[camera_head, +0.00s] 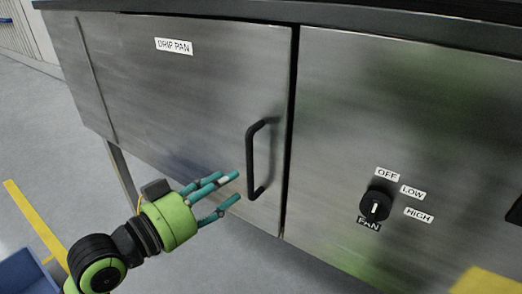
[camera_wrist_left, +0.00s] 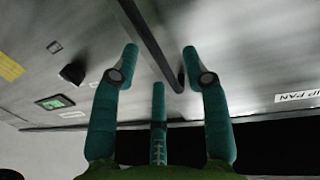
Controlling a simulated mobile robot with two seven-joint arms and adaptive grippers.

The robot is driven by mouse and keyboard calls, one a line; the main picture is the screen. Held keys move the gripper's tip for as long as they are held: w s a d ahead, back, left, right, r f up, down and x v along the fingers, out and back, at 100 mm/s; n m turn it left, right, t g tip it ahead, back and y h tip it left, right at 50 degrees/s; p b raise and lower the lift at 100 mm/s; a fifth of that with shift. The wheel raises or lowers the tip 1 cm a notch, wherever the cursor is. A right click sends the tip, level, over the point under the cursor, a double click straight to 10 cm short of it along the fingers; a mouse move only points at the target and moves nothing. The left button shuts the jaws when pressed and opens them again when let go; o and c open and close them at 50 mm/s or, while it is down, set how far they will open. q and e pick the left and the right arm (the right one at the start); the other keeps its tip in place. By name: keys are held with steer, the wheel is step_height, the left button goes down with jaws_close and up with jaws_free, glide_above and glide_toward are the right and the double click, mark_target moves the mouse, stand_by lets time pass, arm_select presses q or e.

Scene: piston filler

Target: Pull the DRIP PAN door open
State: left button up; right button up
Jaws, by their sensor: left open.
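The DRIP PAN door (camera_head: 190,90) is a brushed metal panel, and it looks shut. Its label (camera_head: 174,46) is near the top. A black bar handle (camera_head: 257,160) stands upright near the door's right edge. My left gripper (camera_head: 232,187), green with teal fingers, is open just left of the handle's lower part. In the left wrist view the handle (camera_wrist_left: 150,45) runs between the spread fingers of the gripper (camera_wrist_left: 160,65). I cannot tell whether any finger touches it. My right gripper is not in view.
Right of the door is a fixed-looking panel with a black FAN knob (camera_head: 376,206) and OFF, LOW and HIGH labels. A dark counter edge (camera_head: 330,14) runs above. A blue bin (camera_head: 24,272) is at the lower left. Grey floor (camera_head: 60,160) lies open left of the cabinet.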

mark_target(250, 170)
arm_select(q)
steer(key=shift+s+d+r, duration=0.3)
steer(key=shift+r, duration=0.25)
steer(key=shift+d+r+h+p, duration=0.2)
steer(key=shift+h+p, duration=0.1)
steer(key=shift+p, duration=0.05)
steer(key=p+x, duration=0.2)
steer(key=x, duration=0.3)
steer(key=shift+w+d+f, duration=0.1)
steer(key=shift+d, duration=0.15)
steer(key=shift+w+d+f, duration=0.1)
steer(key=shift+w, duration=0.1)
jaws_close()
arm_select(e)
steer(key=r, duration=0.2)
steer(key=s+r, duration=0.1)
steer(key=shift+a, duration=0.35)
